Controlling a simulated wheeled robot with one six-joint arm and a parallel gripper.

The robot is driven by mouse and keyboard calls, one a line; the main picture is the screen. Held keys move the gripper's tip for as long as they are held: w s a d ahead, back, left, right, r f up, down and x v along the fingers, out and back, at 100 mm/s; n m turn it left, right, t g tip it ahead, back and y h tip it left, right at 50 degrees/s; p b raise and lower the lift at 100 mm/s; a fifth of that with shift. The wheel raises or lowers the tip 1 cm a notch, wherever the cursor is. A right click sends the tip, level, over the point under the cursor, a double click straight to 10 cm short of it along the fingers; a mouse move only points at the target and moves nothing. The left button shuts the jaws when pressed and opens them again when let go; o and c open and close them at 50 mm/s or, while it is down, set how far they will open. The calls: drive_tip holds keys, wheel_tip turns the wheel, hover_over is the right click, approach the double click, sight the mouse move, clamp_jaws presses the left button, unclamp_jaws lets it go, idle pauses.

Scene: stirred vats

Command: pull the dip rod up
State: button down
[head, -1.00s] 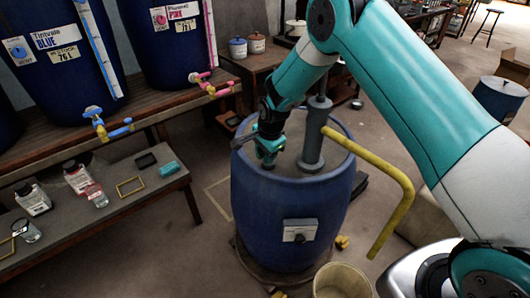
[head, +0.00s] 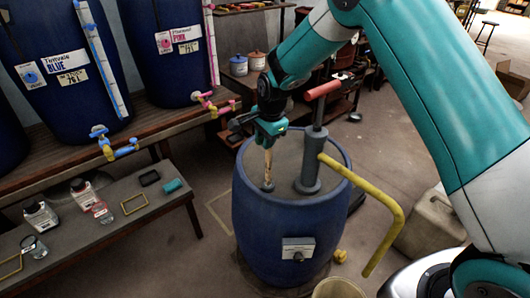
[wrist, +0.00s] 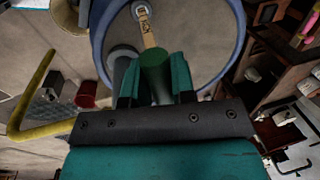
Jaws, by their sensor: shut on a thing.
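The dip rod (head: 268,162) is a pale wooden stick that stands up from a small grey collar on the lid of a blue barrel (head: 290,225). My gripper (head: 270,126) is above the lid and shut on the rod's top. In the wrist view the rod's green handle (wrist: 156,75) sits between my two teal fingers (wrist: 155,82). The pale rod, with dark markings, runs from it down to the collar. Its lower part is hidden inside the barrel.
A grey pump with a red handle (head: 323,88) and a bent yellow pipe (head: 372,205) stand on the barrel, right of the rod. Shelves with blue vats (head: 70,65) and coloured taps (head: 118,148) are at left. A low bench (head: 110,215) holds bottles.

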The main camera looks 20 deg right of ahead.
wheel_tip(320, 180, up, 15)
drive_tip(key=p, duration=0.5)
drive_tip(key=shift+w+r+p, duration=0.15)
drive_tip(key=shift+r+p, duration=0.05)
drive_tip(key=shift+p, duration=0.2)
drive_tip(key=c, duration=1)
unclamp_jaws()
drive_tip(key=shift+r, duration=0.1)
drive_tip(key=s+r+b, duration=0.1)
drive_tip(key=r, duration=0.4)
drive_tip(key=s+d+r+b, duration=0.1)
drive_tip(key=r, duration=0.5)
drive_tip(key=s+r+b, duration=0.1)
drive_tip(key=r+b, duration=0.1)
drive_tip(key=r, duration=0.4)
drive_tip(key=shift+s+d, duration=0.15)
drive_tip(key=shift+s, duration=0.1)
drive_tip(key=shift+f, duration=0.1)
